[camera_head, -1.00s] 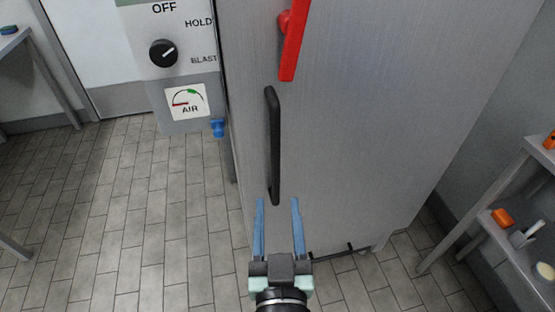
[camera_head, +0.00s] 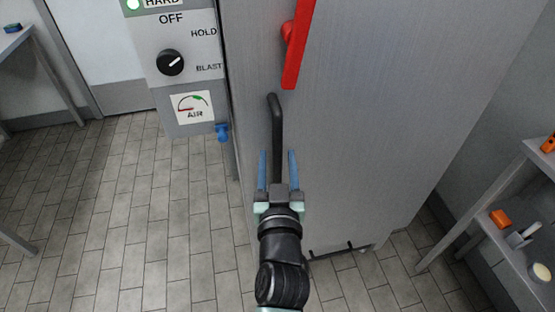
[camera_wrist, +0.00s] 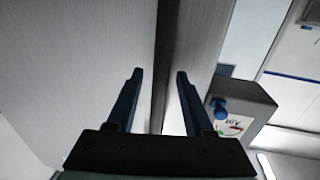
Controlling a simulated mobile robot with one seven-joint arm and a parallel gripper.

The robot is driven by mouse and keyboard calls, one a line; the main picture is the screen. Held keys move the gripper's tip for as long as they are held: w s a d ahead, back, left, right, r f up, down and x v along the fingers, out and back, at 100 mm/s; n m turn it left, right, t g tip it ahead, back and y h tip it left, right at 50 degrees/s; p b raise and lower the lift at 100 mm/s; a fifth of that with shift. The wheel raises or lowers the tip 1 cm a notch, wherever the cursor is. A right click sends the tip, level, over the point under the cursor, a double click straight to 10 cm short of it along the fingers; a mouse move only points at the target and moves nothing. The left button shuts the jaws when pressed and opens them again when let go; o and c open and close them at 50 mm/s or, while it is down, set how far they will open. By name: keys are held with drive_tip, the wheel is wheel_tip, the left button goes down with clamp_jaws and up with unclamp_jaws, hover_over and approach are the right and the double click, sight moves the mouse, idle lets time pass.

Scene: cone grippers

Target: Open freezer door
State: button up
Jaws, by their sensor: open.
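The freezer door (camera_head: 370,120) is a tall brushed-metal panel, and it looks closed. Its long black upright handle (camera_head: 276,115) is near the door's left edge. My gripper (camera_head: 277,153) is open, with one blue finger on either side of the handle's lower part in the head view. The lower end of the handle is hidden behind my gripper. In the wrist view, a dark upright bar, which looks like the handle (camera_wrist: 166,60), runs between the two open fingers (camera_wrist: 158,73). No contact with either finger is clear.
A red lever (camera_head: 297,45) is on the door above the handle. A control panel with a black knob (camera_head: 170,63), an air gauge (camera_head: 193,107) and a blue fitting (camera_head: 222,133) stands left of the door. A shelf (camera_head: 480,215) stands right. Tiled floor at left is clear.

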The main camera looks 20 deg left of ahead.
clamp_jaws()
idle(1.4)
